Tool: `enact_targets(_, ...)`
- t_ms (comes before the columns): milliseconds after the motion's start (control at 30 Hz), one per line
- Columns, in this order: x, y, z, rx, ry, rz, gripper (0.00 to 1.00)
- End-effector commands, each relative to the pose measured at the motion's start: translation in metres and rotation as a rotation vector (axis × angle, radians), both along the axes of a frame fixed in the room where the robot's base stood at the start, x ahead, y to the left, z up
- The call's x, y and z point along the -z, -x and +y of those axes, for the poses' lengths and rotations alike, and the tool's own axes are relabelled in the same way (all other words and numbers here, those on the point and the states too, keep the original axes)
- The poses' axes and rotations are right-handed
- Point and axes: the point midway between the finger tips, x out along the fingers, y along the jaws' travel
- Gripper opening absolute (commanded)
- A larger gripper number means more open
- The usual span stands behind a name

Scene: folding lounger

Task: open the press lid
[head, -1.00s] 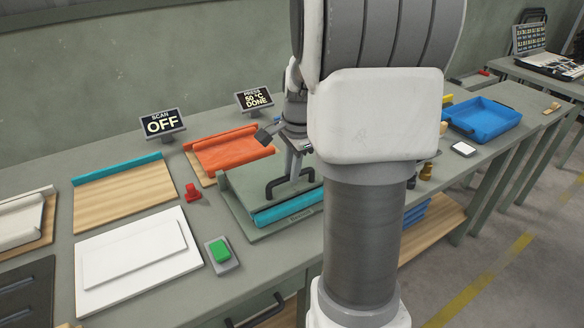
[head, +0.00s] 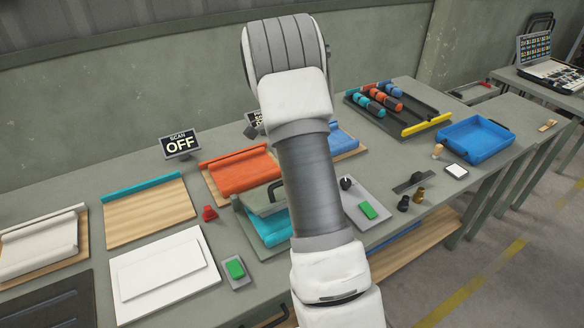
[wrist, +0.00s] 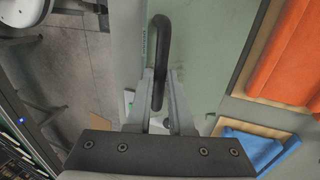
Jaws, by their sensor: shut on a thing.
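The press (head: 243,222) stands on the bench, largely behind my arm in the head view. Its grey-green lid (head: 262,203) appears tilted up, with teal cloth (head: 272,232) visible below it. The lid's black handle (head: 275,191) is partly hidden by my arm. In the wrist view the lid is a pale green panel (wrist: 205,50), and the black handle (wrist: 162,38) runs down between the fingers. My gripper (wrist: 160,78) is shut on the handle. In the head view my arm hides the gripper.
A green button (head: 235,268) and a white board (head: 160,275) lie left of the press. An orange cloth on a board (head: 238,172) is behind it. Right of my arm are another green button (head: 368,210), small dark knobs (head: 403,204) and a blue tray (head: 475,140).

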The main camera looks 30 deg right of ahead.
Motion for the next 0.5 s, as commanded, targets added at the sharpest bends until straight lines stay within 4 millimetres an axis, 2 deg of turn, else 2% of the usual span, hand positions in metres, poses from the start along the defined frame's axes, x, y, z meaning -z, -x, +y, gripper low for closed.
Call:
enact_targets(33, -0.01, -0.007, -0.001, -0.003, 0.001, 0.03, 0.0)
enact_targets(100, -0.016, -0.012, -0.002, -0.001, 0.0, 0.041, 0.0)
enact_targets(267, -0.023, -0.031, -0.002, -0.003, 0.001, 0.035, 0.0)
enact_targets(500, -0.031, -0.067, -0.004, -0.004, 0.0, 0.032, 0.0)
